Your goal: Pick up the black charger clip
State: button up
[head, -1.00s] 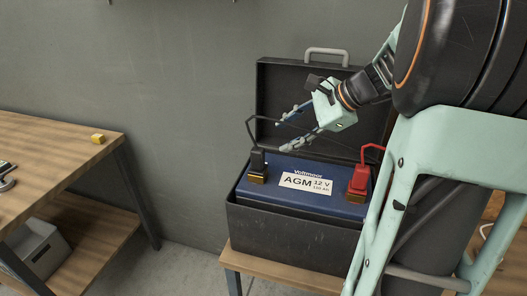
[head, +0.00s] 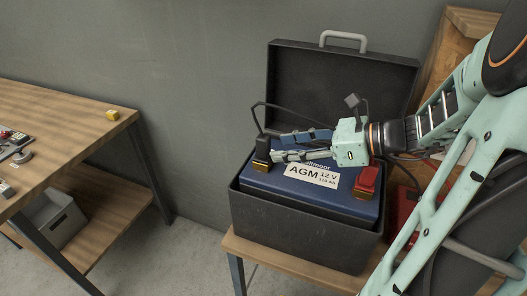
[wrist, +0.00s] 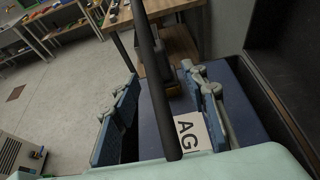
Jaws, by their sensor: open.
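The black charger clip (head: 262,152) stands upright on the left terminal of the blue battery (head: 310,196), its brass-coloured jaws at the bottom. In the wrist view the clip's jaws (wrist: 172,88) show between my two fingers, nearer the right one. My gripper (head: 278,147) is open and roughly level above the battery, pointing left. Its fingertips are right at the clip in the head view; I cannot tell whether they touch it. In the wrist view my gripper (wrist: 160,85) has a gap between its fingers, partly hidden by a dark bar.
The battery sits in a black case (head: 300,232) with its lid raised behind. A red clip (head: 367,180) stands on the right terminal, close under my wrist. A black cable (head: 257,112) loops above the black clip. A wooden workbench (head: 60,135) stands at left, with open floor between.

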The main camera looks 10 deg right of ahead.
aim_at(270, 147)
jog(key=shift+x, duration=3.35)
jog(key=shift+c, duration=0.6)
jog(key=c, duration=0.9)
jog(key=shift+c, duration=0.2)
jog(key=shift+r, duration=0.15)
grip_shut()
